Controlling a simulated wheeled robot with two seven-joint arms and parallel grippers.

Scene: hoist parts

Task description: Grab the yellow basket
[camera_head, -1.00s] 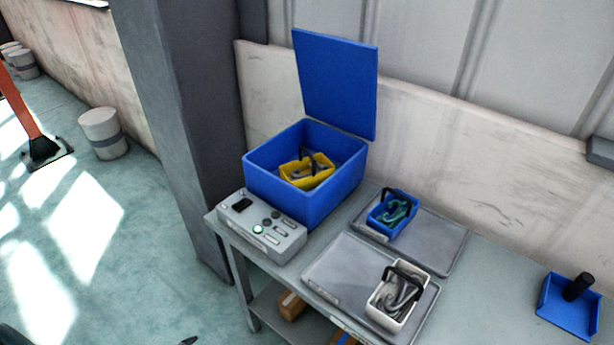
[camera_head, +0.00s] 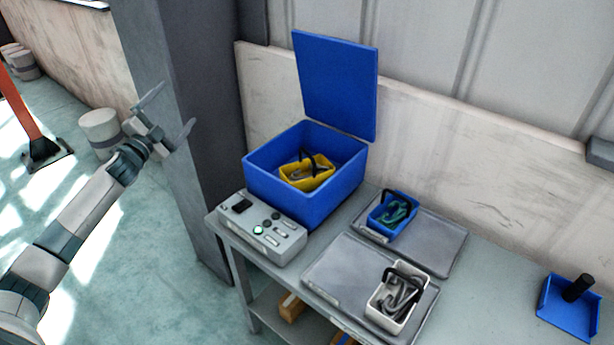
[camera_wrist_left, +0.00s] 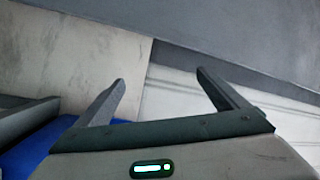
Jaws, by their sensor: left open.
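The yellow basket (camera_head: 306,178) sits inside the open blue box (camera_head: 283,200) on the table. It has a dark handle and holds grey parts that I cannot make out. My left gripper (camera_head: 169,111) is open and empty, raised in the air to the left of the blue box and apart from it, in front of the dark pillar. In the left wrist view its two fingers (camera_wrist_left: 160,95) stand apart with nothing between them. The yellow basket does not show in that view. My right gripper is not in view.
The box's blue lid (camera_head: 337,85) stands upright at its back. A grey control box (camera_head: 262,228) stands in front. A blue basket (camera_head: 384,222) and a white basket (camera_head: 378,308) stand on grey trays. A blue dustpan-like tray (camera_head: 566,308) lies at right. A dark pillar (camera_head: 190,130) rises at left.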

